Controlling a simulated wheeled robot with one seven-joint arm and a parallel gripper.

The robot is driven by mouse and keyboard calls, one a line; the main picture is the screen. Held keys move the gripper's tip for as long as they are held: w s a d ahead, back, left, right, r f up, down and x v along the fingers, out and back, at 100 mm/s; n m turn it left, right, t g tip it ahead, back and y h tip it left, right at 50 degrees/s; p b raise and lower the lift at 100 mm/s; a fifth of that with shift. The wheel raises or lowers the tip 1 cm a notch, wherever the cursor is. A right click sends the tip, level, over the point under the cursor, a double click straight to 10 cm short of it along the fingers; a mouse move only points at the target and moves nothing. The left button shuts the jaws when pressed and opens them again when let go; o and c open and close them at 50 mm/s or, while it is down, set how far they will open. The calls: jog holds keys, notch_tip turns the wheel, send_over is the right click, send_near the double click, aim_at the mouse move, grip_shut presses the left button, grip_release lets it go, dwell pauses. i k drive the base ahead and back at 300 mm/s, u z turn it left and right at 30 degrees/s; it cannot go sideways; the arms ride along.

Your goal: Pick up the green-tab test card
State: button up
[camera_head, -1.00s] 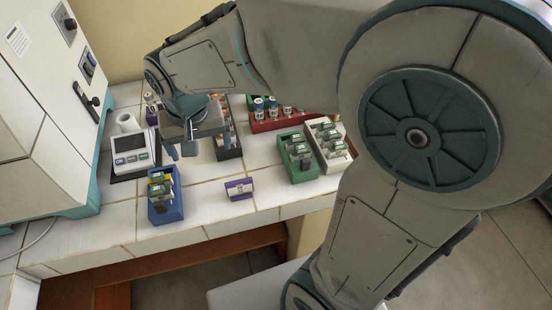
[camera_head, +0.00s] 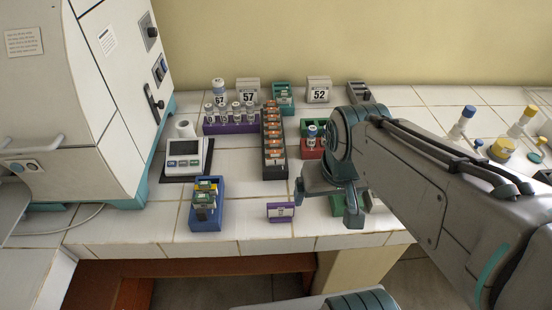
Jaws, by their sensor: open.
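A blue box (camera_head: 207,215) stands near the front of the counter and holds several small upright cards. Green shows on one card (camera_head: 203,197) in it and yellow on another (camera_head: 206,184); the tabs are too small to tell apart surely. My gripper (camera_head: 327,204) is open, fingers pointing down, to the right of the blue box and apart from it. It hangs in front of a green box (camera_head: 337,206), mostly hidden by the gripper. Whether cards stand in that box cannot be seen now.
A purple holder (camera_head: 281,212) stands between the blue box and my gripper. A dark rack (camera_head: 275,172), a purple vial rack (camera_head: 232,127), a red rack (camera_head: 311,149) and a display device (camera_head: 185,156) stand behind. The incubator (camera_head: 92,90) is at left. Bare tiles surround the purple holder.

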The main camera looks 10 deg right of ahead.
aim_at(202, 187)
jog(key=k, duration=0.5)
jog(key=z, duration=0.7)
jog(key=i, duration=0.4)
jog(key=u, duration=1.75)
